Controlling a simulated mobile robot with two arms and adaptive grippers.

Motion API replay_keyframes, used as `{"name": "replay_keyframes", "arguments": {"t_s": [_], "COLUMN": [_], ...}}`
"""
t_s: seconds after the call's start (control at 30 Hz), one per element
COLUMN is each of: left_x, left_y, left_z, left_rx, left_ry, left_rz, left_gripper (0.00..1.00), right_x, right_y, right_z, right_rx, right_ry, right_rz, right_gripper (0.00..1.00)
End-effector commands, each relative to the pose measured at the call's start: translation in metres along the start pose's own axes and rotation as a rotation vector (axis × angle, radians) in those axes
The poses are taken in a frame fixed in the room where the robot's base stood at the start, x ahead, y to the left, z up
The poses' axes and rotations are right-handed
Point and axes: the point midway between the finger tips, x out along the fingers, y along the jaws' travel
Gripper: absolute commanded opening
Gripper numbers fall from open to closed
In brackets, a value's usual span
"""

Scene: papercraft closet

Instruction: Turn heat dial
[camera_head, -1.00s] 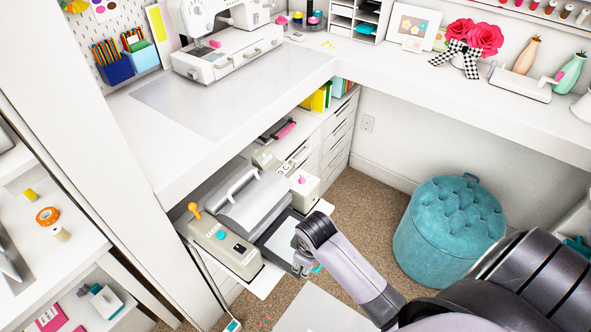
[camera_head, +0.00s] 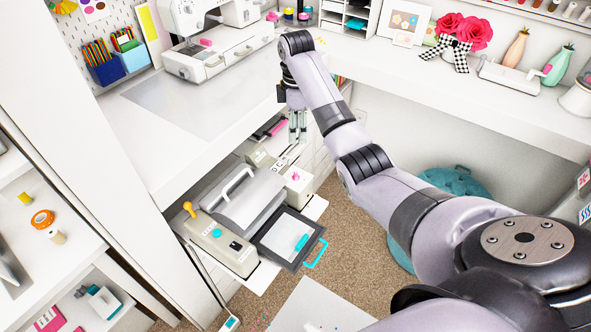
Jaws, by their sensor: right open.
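A press-like machine with a grey lid (camera_head: 240,200) stands on a low pull-out shelf under the desk. Its beige left panel (camera_head: 215,250) carries an orange lever (camera_head: 190,208), a teal round button (camera_head: 217,233) and a small dark control (camera_head: 236,246). Its right side has a white block (camera_head: 298,188) with a pink knob-like part (camera_head: 295,177). I cannot tell which control is the heat dial. My right gripper (camera_head: 298,128) points down, open and empty, above and behind the machine, near the desk's front edge. It appears apart from the controls. My left gripper is out of view.
A dark-framed tray (camera_head: 270,241) with a teal handle (camera_head: 316,254) sticks out from the machine's front. The desk (camera_head: 160,160) overhangs the shelf. A teal stool (camera_head: 453,181) is partly behind my right arm.

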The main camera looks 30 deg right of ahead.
Motion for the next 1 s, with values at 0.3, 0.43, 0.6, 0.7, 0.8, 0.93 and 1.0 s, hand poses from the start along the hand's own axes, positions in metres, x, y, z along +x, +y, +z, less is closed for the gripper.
{"name": "replay_keyframes", "arguments": {"t_s": [0.3, 0.43, 0.6, 0.7, 0.8, 0.93, 1.0], "left_x": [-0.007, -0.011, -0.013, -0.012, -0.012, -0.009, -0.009], "left_y": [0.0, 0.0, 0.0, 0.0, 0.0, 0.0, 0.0], "left_z": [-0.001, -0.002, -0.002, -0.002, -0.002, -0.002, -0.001], "left_rx": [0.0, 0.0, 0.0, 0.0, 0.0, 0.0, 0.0], "left_ry": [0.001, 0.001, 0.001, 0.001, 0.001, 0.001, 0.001], "left_rz": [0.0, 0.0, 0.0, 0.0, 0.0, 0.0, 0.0], "left_gripper": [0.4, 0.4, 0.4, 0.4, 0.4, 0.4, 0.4], "right_x": [0.042, 0.071, 0.109, 0.13, 0.147, 0.163, 0.168], "right_y": [-0.001, -0.001, -0.001, -0.001, -0.001, 0.0, 0.0], "right_z": [0.0, 0.0, 0.0, 0.0, 0.0, 0.0, 0.0], "right_rx": [-0.003, -0.002, -0.002, -0.001, -0.001, -0.001, -0.001], "right_ry": [0.0, 0.0, 0.0, 0.001, 0.001, 0.001, 0.001], "right_rz": [-0.007, -0.007, -0.006, -0.005, -0.004, -0.003, -0.001], "right_gripper": [0.42, 0.42, 0.42, 0.42, 0.42, 0.42, 0.42]}}
